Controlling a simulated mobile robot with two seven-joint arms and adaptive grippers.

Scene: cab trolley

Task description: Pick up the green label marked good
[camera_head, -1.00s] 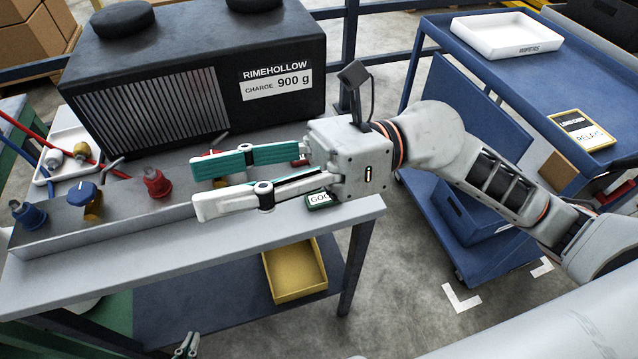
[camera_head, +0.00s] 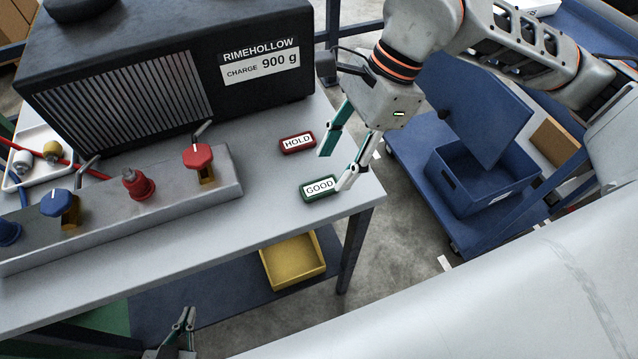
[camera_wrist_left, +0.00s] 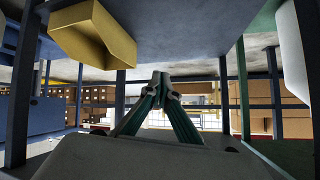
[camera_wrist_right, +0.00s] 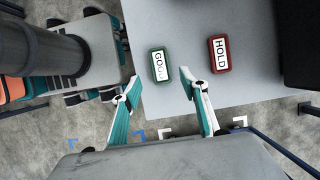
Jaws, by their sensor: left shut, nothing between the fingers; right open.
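The green label marked GOOD (camera_head: 318,188) lies flat on the grey bench top near its right front corner. It also shows in the right wrist view (camera_wrist_right: 160,66), ahead of the fingers. My right gripper (camera_head: 336,165) is open and empty, above the bench's right end, pointing down. In the head view one fingertip overlaps the label's right end; I cannot tell whether they touch.
A red label marked HOLD (camera_head: 297,142) lies just behind the green one. A panel with valves and knobs (camera_head: 230,185) stands to the left, and a black RIMEHOLLOW machine (camera_head: 180,60) behind. A yellow bin (camera_head: 293,262) sits beneath the bench. A blue trolley (camera_head: 405,150) stands right.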

